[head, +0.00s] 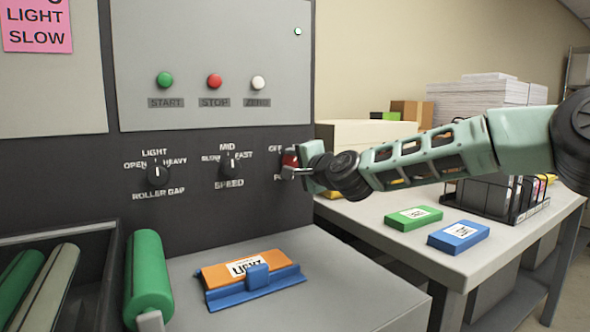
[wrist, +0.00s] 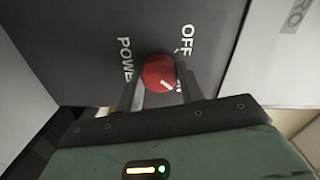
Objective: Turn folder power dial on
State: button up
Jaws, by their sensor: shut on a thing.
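The folder power dial is a red round knob (head: 289,158) at the right end of the dark control panel. My gripper (head: 293,168) reaches it from the right and hides part of its labels. In the wrist view the red knob (wrist: 158,71) sits between the two fingers of my gripper (wrist: 161,82), which is shut on it. A short white mark shows on the lower right part of the knob's face, towards lettering mostly hidden behind the right finger. The OFF label is above and right of the knob, and POWER is to its left.
The roller gap dial (head: 158,174) and speed dial (head: 229,164) are further left on the panel. Below lies an orange block (head: 240,268) in a blue holder, beside a green roller (head: 147,277). A side table on the right holds green (head: 413,217) and blue (head: 458,236) boxes.

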jog(key=shift+d+m, duration=0.1)
jog(key=shift+m, duration=0.3)
jog(key=o, duration=1)
jog(key=b+v, duration=0.1)
jog(key=v, duration=1.6)
jog(key=shift+s+d, duration=0.1)
jog(key=shift+s, duration=0.05)
